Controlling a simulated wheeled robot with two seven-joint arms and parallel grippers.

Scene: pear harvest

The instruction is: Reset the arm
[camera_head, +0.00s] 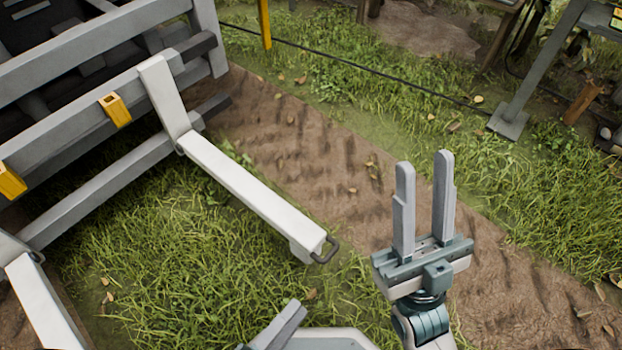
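My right gripper (424,166) stands upright at the lower right of the middle in the head view. Its two grey fingers point up the picture with a clear, empty gap between them. My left gripper (285,322) shows only in part at the bottom edge. A grey finger part sticks up there and the rest is cut off by the frame, so its opening is hidden. No pear shows in either gripper.
A grey and white metal frame (95,137) with yellow brackets fills the upper left. Its white bar (245,188) with a dark end loop reaches toward the middle. A grey post (540,75) stands at upper right. A dark cable (355,68) crosses the grass. Bare soil runs diagonally.

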